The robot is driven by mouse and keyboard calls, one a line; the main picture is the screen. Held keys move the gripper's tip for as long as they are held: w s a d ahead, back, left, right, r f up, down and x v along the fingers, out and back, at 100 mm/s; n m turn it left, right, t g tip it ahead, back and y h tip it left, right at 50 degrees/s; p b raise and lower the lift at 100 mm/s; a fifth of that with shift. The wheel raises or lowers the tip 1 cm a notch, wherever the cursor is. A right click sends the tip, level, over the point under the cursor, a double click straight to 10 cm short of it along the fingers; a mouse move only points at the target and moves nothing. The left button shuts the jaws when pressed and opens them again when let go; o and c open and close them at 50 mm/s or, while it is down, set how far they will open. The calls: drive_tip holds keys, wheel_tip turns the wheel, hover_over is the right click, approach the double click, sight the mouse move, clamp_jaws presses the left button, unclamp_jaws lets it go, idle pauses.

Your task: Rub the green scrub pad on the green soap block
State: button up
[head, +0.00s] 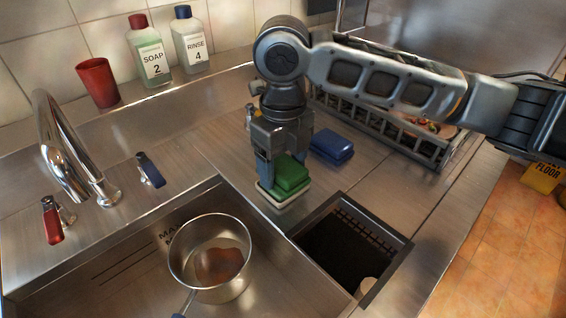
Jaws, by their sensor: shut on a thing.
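A green scrub pad (291,171) is between the fingers of my gripper (285,165), which is shut on it and points down. A second green layer, which looks like the green soap block (291,188), shows directly under the pad. The two look stacked and touching, though the fingers hide part of the contact. The green block sits in a small pale dish (283,202) on the steel counter, just above the sink's corner.
A blue pad or block (331,146) lies right of my gripper. A dark square opening (350,245) is below right. The sink holds a pot (210,258) with brown residue. A rack (385,130) stands behind; a faucet (65,150) and bottles (150,50) are left.

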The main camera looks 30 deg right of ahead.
sight(283, 164)
drive_tip(key=shift+f+b, duration=0.3)
drive_tip(key=shift+f, duration=0.25)
idle(1.1)
drive_tip(key=shift+r, duration=0.1)
drive_tip(key=shift+r+p, duration=2.5)
drive_tip(key=shift+r, duration=1)
